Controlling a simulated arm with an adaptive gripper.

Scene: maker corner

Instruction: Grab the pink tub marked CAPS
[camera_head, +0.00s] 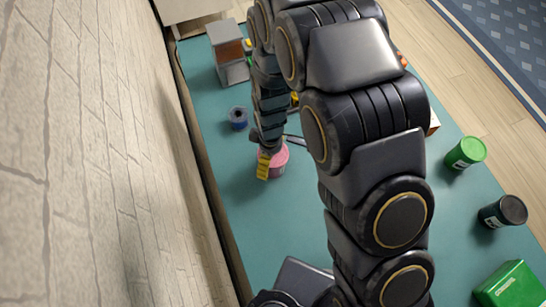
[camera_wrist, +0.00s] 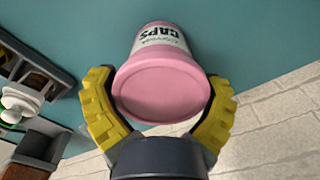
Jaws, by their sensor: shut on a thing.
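The pink tub (camera_wrist: 163,86) with a white label reading CAPS fills the middle of the wrist view, its pink round end facing the camera. My gripper (camera_wrist: 160,108) has its two yellow padded fingers on either side of the tub, shut on it. In the head view the pink tub (camera_head: 279,160) is on or just above the teal table, partly hidden by my gripper (camera_head: 265,165) and arm. Whether it touches the table cannot be told.
On the teal table (camera_head: 235,185) stand a blue spool (camera_head: 238,118), a grey drawer box (camera_head: 228,52), a green tub (camera_head: 465,152), a dark tub (camera_head: 503,211) and a green box (camera_head: 512,286). A pale brick wall (camera_head: 95,150) runs close along the left. My arm hides the table's middle.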

